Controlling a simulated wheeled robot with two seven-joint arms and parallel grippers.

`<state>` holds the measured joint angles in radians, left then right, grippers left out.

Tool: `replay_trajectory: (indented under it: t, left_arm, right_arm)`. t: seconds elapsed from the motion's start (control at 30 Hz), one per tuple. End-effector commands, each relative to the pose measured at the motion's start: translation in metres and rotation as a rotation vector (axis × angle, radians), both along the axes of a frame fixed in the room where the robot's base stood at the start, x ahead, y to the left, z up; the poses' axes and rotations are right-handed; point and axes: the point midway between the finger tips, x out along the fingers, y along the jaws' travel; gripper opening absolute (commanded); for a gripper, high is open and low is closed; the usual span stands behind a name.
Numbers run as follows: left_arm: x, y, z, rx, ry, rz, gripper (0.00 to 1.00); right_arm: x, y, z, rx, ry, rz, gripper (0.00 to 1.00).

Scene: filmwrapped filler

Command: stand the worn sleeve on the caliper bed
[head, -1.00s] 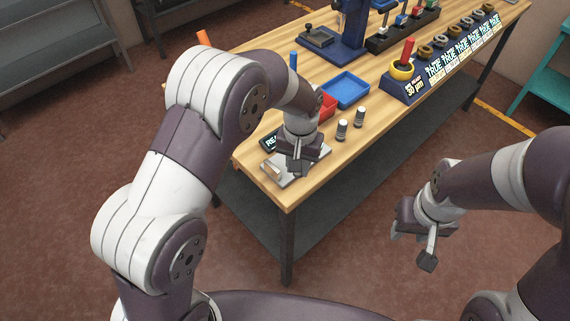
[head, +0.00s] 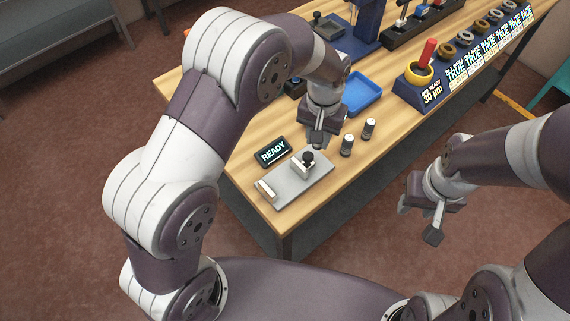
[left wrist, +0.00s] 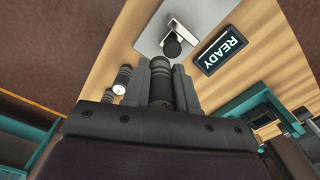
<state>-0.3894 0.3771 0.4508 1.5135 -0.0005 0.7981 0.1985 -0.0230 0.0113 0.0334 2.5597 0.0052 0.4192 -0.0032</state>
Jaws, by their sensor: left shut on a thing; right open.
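The caliper bed (head: 290,192) is a grey plate at the table's near corner, with a pale jaw (head: 267,190) at its left end and another jaw under a black knob (head: 307,158). My left gripper (head: 318,140) is past the knob end of the bed. In the left wrist view it is shut on a dark, banded cylinder (left wrist: 161,88) that looks like a sleeve; I cannot tell its wear. Two similar sleeves stand right of the gripper, one nearer (head: 347,145) and one farther (head: 369,129). My right gripper (head: 419,223) is open and empty, off the table.
A READY display (head: 272,151) lies behind the bed. A blue tray (head: 362,94) is beyond the left gripper. A red peg in a yellow ring (head: 420,72) and a row of rings stand at the right. The table's front corner is clear.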

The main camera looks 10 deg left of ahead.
Motion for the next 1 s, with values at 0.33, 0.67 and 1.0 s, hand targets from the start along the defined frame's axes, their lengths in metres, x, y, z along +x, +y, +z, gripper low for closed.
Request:
replay_trajectory:
  t: [0.33,0.67,1.0]
  left_arm:
    - [-0.06,0.071,-0.05,0.001,0.005,0.003,0.0]
    - [-0.067,0.08,-0.095,0.001,0.003,0.0,0.0]
    - [-0.067,0.08,-0.103,0.0,0.001,0.0,0.0]
  right_arm:
    - [0.0,0.0,0.03,0.0,0.0,0.0,0.43]
    - [0.0,0.0,0.042,0.0,0.0,0.0,0.43]
    - [0.0,0.0,0.039,0.0,0.0,0.0,0.43]
